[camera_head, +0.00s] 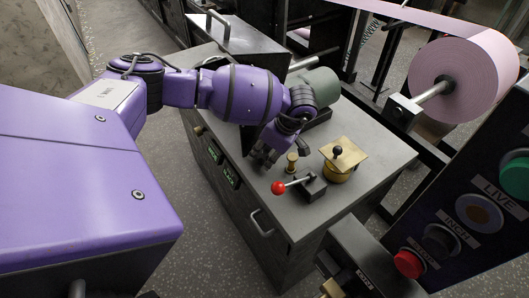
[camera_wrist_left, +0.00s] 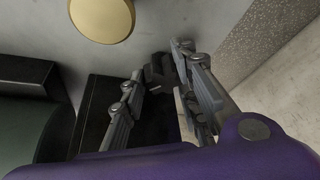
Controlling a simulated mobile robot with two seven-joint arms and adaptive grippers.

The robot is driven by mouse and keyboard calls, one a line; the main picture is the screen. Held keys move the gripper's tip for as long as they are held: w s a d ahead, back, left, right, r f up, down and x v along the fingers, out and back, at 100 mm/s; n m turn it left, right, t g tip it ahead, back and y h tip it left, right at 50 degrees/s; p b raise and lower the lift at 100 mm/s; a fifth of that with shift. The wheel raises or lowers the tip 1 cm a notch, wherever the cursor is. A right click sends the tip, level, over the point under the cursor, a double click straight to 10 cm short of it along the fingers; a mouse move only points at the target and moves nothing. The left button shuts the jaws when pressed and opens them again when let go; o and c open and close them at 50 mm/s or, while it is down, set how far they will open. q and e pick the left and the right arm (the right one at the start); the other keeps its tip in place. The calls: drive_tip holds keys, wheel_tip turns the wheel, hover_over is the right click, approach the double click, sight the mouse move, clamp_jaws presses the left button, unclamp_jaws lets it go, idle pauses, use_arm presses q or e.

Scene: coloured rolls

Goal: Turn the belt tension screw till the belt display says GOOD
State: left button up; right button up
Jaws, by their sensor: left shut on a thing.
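My left gripper (camera_head: 265,154) reaches down at the near left edge of the grey cabinet top (camera_head: 345,193). In the left wrist view its fingers (camera_wrist_left: 160,82) are shut on a small dark piece (camera_wrist_left: 156,72), mostly hidden between them; I cannot tell for sure that it is the belt tension screw. Two small green displays, an upper one (camera_head: 215,152) and a lower one (camera_head: 230,177), are on the cabinet's side; their text is too small to read. A brass knob (camera_head: 199,131) sticks out of the same side. My right gripper is out of view.
A brass post (camera_head: 292,162), a red-knobbed lever (camera_head: 278,188) and a square brass plate (camera_head: 345,153) with a black knob stand close right of the gripper. A green motor-like cylinder (camera_head: 320,87) is behind. A button panel (camera_head: 470,215) and a pink roll (camera_head: 455,80) are at the right.

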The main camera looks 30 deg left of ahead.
use_arm(q)
drive_tip(key=shift+w+a+r+m+t, duration=0.15)
drive_tip(key=shift+m+t, duration=0.15)
drive_tip(key=shift+m, duration=0.3)
drive_tip(key=shift+w+d+r+m+t, duration=0.15)
drive_tip(key=shift+m+t, duration=0.15)
drive_tip(key=shift+m, duration=0.3)
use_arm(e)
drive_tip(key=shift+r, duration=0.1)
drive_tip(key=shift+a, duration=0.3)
use_arm(q)
drive_tip(key=o, duration=0.9)
drive_tip(key=shift+o, duration=0.6)
drive_tip(key=shift+f, duration=0.1)
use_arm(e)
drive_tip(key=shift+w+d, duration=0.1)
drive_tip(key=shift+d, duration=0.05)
use_arm(q)
drive_tip(key=shift+s+f, duration=0.15)
drive_tip(key=shift+s, duration=0.05)
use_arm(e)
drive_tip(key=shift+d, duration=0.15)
